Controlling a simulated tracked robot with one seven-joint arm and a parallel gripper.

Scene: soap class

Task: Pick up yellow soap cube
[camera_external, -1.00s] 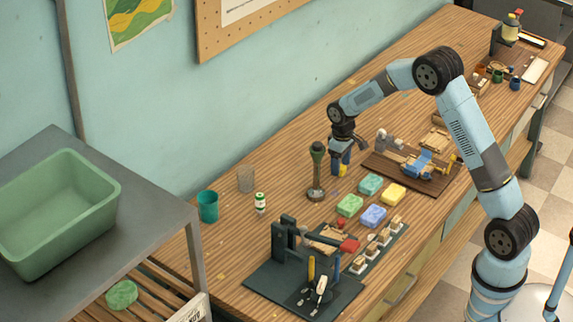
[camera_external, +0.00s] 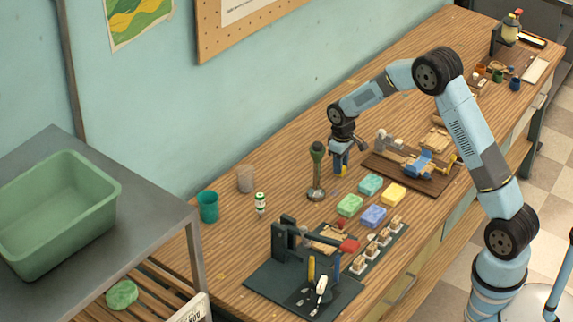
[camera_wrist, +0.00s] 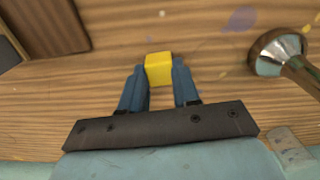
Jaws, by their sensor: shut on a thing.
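The yellow soap cube (camera_wrist: 158,69) sits between the two blue fingertips of my gripper (camera_wrist: 159,84) in the wrist view. My gripper is shut on it, with one finger on each side. In the external view my gripper (camera_external: 341,163) points down over the table behind the coloured soap blocks, and the yellow cube (camera_external: 341,170) shows small at its fingertips. I cannot tell whether the cube touches the table or hangs just above it.
A stand with a metal base (camera_external: 316,193) is close left of my gripper; its base (camera_wrist: 278,52) is at right in the wrist view. A dark wooden board with a blue clamp (camera_external: 420,162) lies to the right. Green, teal, blue and yellow blocks (camera_external: 392,194) lie in front.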

